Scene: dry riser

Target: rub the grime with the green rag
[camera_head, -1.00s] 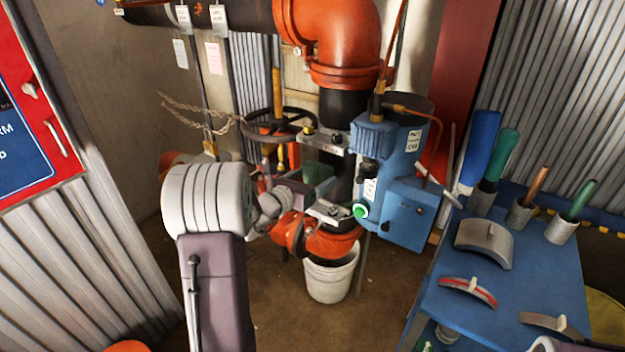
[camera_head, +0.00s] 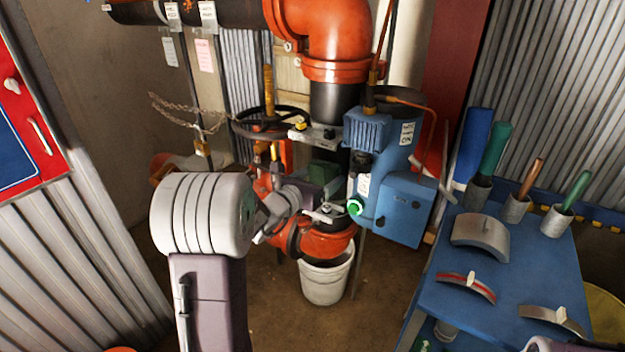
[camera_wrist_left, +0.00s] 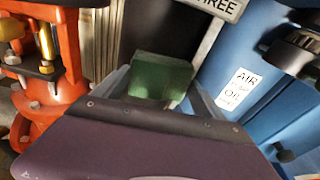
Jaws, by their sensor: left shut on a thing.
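The green rag (camera_head: 323,171) is a small block-like pad, held in my left gripper (camera_head: 322,188) in front of the dark vertical pipe between the two clamp brackets. In the left wrist view the rag (camera_wrist_left: 160,78) sits between the two grey fingers, with the dark pipe (camera_wrist_left: 165,28) behind it. I cannot tell whether the rag touches the pipe. No grime can be made out clearly; the rag and gripper cover part of the pipe.
A blue box (camera_head: 405,208) with a green button adjoins the pipe on the right. A handwheel (camera_head: 270,122) and orange valve are on the left. A white bucket (camera_head: 326,280) stands below. A blue tool table (camera_head: 510,268) is at right.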

